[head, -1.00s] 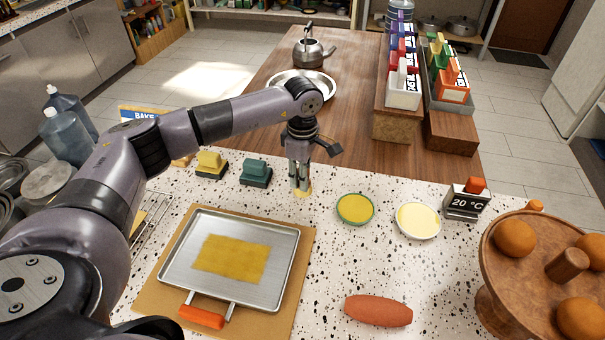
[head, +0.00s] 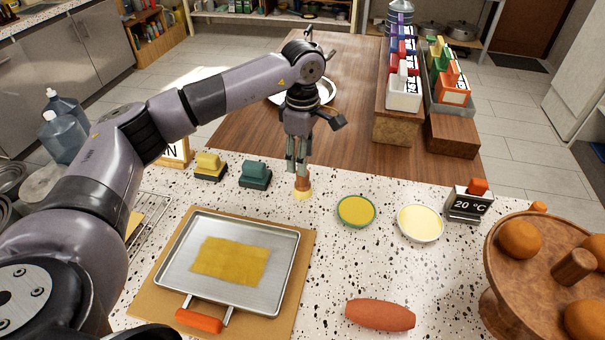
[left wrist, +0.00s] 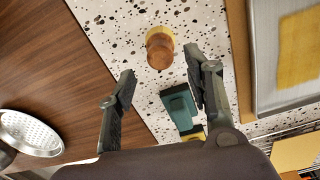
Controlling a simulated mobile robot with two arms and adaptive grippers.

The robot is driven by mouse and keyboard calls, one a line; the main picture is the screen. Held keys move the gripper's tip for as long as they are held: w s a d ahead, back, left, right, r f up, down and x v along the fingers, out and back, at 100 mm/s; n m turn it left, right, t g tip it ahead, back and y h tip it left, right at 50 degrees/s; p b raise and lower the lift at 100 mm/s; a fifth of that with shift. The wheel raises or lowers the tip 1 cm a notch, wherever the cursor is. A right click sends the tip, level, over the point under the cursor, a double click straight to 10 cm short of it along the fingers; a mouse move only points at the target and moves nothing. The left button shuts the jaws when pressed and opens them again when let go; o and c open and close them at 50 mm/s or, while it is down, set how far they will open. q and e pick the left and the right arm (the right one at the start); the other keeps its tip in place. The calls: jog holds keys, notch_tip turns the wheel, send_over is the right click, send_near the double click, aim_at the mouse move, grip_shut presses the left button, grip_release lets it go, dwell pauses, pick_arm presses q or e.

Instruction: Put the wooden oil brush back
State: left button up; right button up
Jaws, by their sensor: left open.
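The wooden oil brush (head: 303,187) is a short brown cylinder with a pale yellow base. It stands upright on the speckled counter near its far edge. It also shows in the left wrist view (left wrist: 160,50), beyond the fingertips. My left gripper (head: 298,167) is open, with its fingers pointing down just above and behind the brush. In the left wrist view its two fingers (left wrist: 160,75) are spread with nothing between them. My right gripper is not in view.
A metal tray (head: 170,277) with a yellow sheet lies at front left. Yellow (head: 209,166) and green (head: 255,174) handled blocks stand left of the brush. Two round dishes (head: 356,211) (head: 420,223) and a temperature display (head: 468,204) are to the right.

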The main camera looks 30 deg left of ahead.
pick_arm(q)
notch_tip(320, 180, up, 5)
jog(key=shift+r+b, duration=0.2)
jog(key=shift+b, duration=0.2)
jog(key=shift+f, duration=0.1)
